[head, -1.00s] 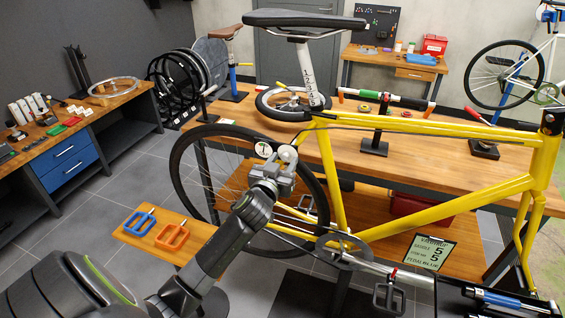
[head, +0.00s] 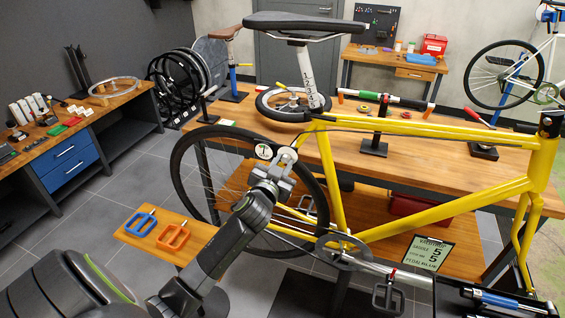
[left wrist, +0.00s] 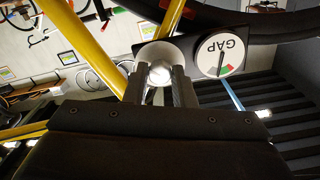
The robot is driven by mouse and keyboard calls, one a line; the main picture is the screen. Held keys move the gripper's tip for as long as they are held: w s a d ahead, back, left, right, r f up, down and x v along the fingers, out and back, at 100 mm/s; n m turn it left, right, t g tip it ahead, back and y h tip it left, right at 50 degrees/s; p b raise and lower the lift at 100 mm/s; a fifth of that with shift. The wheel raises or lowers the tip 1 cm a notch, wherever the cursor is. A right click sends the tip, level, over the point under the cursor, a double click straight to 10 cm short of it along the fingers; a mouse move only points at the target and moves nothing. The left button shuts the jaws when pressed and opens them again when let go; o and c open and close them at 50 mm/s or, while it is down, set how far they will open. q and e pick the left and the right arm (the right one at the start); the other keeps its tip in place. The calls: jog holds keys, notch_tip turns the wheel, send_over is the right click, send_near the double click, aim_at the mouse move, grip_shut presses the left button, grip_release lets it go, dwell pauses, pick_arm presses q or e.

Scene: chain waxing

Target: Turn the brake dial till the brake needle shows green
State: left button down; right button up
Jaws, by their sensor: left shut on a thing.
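The brake dial (left wrist: 160,72) is a pale round knob at the rear of the yellow bicycle, near the wheel top. In the head view the dial (head: 287,155) sits just right of the small white gauge. My left gripper (head: 282,172) is shut on it; in the left wrist view the two fingers (left wrist: 163,92) flank it. The brake gauge (left wrist: 222,57) reads GAP upside down, with green and red patches at its lower edge. Its dark needle (left wrist: 221,62) points down toward the green patch; whether it lies fully on green is too small to tell. My right gripper is out of view.
The yellow bicycle frame (head: 440,128) and rear wheel (head: 178,165) are close around my left gripper. A wooden workbench (head: 410,165) stands behind. Blue and orange pedals (head: 172,236) lie on a low board at left. A dark tool tray (head: 455,298) is at bottom right.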

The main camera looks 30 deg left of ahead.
pick_arm(q)
jog(key=m+p, duration=0.1)
jog(key=m, duration=0.2)
jog(key=shift+m, duration=0.4)
jog(key=m+p, duration=0.1)
jog(key=m, duration=0.2)
jog(key=shift+m+p, duration=0.3)
jog(key=shift+p, duration=0.05)
jog(key=m+p, duration=0.1)
jog(key=m, duration=0.2)
jog(key=shift+r+m, duration=0.1)
jog(key=shift+m, duration=0.2)
jog(key=m+p, duration=0.2)
jog(key=m, duration=0.1)
jog(key=shift+m, duration=0.4)
jog(key=m+p, duration=0.2)
jog(key=m, duration=0.4)
jog(key=m+p, duration=0.1)
jog(key=m, duration=0.4)
jog(key=shift+m+p, duration=0.3)
jog(key=c, duration=1.2)
grip_release()
